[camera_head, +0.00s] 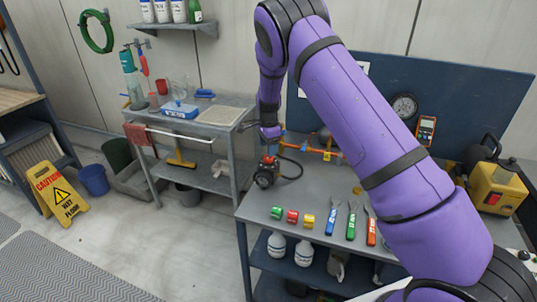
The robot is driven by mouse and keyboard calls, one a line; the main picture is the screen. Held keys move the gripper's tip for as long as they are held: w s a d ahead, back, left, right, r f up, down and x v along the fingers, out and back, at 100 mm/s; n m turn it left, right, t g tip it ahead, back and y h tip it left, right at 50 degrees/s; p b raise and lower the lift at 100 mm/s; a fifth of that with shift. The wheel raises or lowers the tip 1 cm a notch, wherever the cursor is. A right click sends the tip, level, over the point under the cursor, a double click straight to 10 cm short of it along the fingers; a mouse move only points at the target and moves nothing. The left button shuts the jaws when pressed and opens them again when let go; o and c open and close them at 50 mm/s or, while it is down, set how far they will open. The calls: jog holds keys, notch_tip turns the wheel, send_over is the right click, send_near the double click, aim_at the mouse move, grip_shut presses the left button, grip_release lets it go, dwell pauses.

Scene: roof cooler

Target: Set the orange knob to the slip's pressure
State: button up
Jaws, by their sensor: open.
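My purple arm reaches up from the lower right, bends at the top and hangs down over the back left of the blue-grey bench (256,206). My gripper (270,132) is at its low end, open, small and partly hidden; its fingers are hard to make out. Below it stands a black round gauge-like device (265,176) with a small orange-red part on top and a black hose. Behind runs a pipe with orange and yellow parts (327,153). I cannot tell which orange part is the knob. A white sheet (364,67) on the blue board is mostly covered by my arm; no writing is readable.
Green, red and yellow pieces (292,216) and several coloured-handled tools (351,222) lie along the bench front. A yellow machine (496,186) stands at right. A grey side table (195,125) is left, with a wet-floor sign (56,199) on the open floor.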

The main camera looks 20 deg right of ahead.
notch_tip(320, 180, up, 6)
jog(key=shift+r, duration=0.15)
dwell(0.4)
